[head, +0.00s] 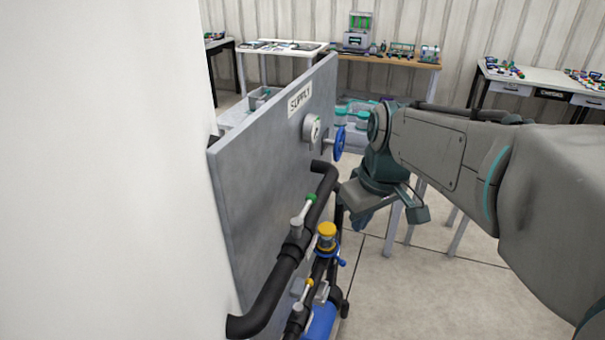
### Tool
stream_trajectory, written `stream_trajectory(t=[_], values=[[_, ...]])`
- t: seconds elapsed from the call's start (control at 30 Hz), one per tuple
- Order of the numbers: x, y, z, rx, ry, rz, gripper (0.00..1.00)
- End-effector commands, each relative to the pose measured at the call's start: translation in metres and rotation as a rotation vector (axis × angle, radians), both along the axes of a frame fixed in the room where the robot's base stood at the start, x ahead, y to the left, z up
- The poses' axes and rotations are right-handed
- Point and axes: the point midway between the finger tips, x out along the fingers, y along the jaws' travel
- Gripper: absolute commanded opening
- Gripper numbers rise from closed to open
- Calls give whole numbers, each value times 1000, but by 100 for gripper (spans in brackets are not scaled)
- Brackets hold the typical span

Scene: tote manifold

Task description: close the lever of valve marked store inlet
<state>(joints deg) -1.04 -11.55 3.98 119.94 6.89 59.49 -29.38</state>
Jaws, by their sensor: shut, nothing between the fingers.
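A grey upright panel (255,165) carries a sign reading SUPPLY (300,98). Black pipes (272,290) run along its front. A valve lever with a green tip (311,198) sits on the upper pipe. Lower down is another small lever with a pale tip (309,284). A yellow-capped fitting (327,230) with a blue ring stands between them. I see no readable "store inlet" marking, so I cannot tell which valve bears it. My gripper (363,222) is to the right of the pipes, apart from the levers, shut and empty; its fingertips are partly unclear.
A gauge (311,128) and a blue handwheel (339,143) sit on the panel above the pipes. A blue cylinder (320,322) is low at the front. A white wall (95,180) closes the left. Cluttered tables stand behind.

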Motion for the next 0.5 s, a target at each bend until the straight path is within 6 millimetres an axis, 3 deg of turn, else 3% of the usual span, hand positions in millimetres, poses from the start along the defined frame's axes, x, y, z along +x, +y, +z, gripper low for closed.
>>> stream_trajectory(t=[0.03, 0.2, 0.33, 0.5], values=[[23, 12, 6, 5, 6, 92, 0], [81, 47, 21, 31, -5, 388, 0], [112, 66, 25, 53, -20, 550, 0], [130, 78, 26, 70, -36, 659, 0]])
